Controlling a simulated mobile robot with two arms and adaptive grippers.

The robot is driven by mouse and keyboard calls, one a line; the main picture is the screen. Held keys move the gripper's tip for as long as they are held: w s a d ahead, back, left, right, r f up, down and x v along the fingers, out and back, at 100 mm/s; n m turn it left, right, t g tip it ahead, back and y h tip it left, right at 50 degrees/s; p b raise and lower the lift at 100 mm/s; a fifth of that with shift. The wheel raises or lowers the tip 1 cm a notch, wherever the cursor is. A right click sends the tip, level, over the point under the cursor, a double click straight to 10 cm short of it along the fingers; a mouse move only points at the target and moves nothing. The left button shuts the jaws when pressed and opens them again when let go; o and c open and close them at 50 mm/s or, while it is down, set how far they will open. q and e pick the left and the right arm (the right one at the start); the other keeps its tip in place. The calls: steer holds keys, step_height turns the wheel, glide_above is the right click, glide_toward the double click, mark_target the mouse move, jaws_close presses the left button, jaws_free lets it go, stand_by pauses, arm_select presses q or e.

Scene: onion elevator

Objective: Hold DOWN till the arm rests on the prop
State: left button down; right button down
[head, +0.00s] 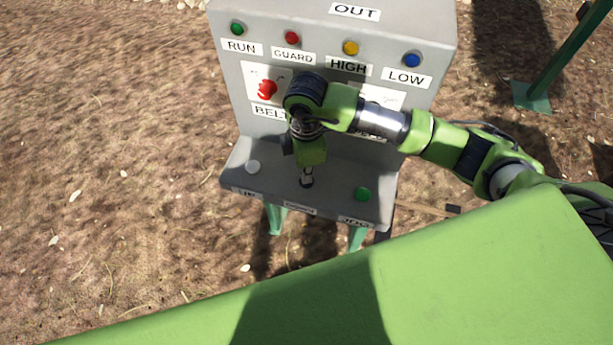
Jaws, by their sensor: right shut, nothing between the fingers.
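A grey control box (445,45) stands in front of me with a sloping lower ledge (236,178). The ledge has a white button (253,167) at left and a green button (363,193) at right. My right gripper (307,182) is shut and points down at the middle of the ledge, between them. Its tips are at or just above a dark spot there; I cannot tell whether they press it. The small labels on the ledge front are too blurred to read surely. The elevator arm and the prop cannot be made out. My left gripper is out of view.
Lamps marked RUN (237,29), GUARD (292,38), HIGH (350,48) and LOW (412,59) line the top panel. A red BELT switch (266,90) sits below them. A green post (560,55) stands at upper right. Straw-covered ground lies open at left.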

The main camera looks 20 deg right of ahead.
stand_by(0.5)
step_height(320, 180, up, 7)
steer(key=p, duration=0.5)
steer(key=shift+r+p, duration=0.1)
steer(key=shift+p, duration=0.3)
stand_by(0.4)
